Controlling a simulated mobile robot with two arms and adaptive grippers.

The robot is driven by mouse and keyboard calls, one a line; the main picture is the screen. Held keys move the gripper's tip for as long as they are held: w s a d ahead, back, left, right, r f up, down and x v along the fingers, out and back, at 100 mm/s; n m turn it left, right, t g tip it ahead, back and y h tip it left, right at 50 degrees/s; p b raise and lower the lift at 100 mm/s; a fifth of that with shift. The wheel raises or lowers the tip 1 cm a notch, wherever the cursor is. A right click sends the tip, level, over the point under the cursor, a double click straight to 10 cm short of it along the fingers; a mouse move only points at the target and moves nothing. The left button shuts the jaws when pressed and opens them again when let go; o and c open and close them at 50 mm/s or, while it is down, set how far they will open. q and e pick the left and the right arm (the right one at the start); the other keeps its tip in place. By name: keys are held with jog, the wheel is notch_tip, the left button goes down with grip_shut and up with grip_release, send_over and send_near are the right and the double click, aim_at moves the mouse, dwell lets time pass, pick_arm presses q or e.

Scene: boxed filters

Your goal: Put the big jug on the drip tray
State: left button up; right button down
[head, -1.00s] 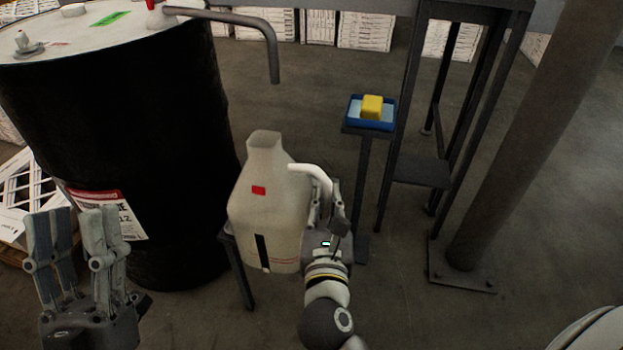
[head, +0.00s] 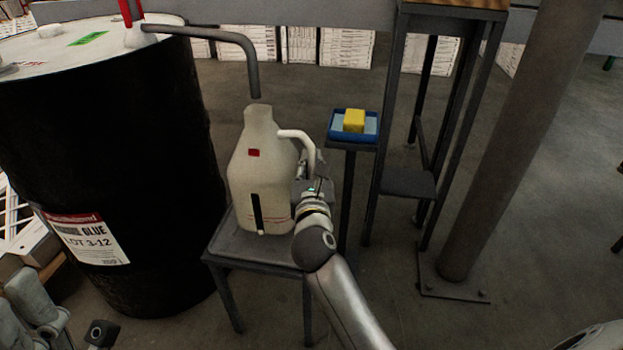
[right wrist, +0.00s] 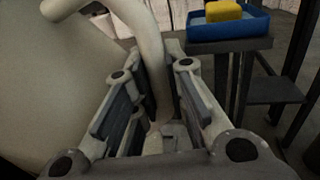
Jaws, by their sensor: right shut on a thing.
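The big jug (head: 260,180) is a cream container with a red patch, a black strip and a white handle. It is upright over the top of a low dark stand (head: 238,248), below the bent spout (head: 252,60); I cannot tell whether its base touches. No separate drip tray is clear; the stand's top may be it. My right gripper (head: 308,168) is shut on the jug's handle at its right side. In the right wrist view the handle (right wrist: 150,50) runs between the fingers, with the jug body (right wrist: 50,90) at left. My left gripper (head: 65,315) is open, empty and partly cut off at lower left.
A black drum (head: 110,170) labelled glue stands left of the jug. A blue tray (head: 368,132) with a yellow block (head: 354,120) sits on a narrow post stand at right. A dark metal frame (head: 408,183) and a thick column (head: 500,150) stand further right.

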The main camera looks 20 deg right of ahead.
aim_at(311, 178)
jog(key=shift+f+b, duration=1)
jog(key=shift+f, duration=0.6)
jog(key=shift+f, duration=0.15)
jog(key=c, duration=1.5)
grip_release()
jog(key=shift+o, duration=0.2)
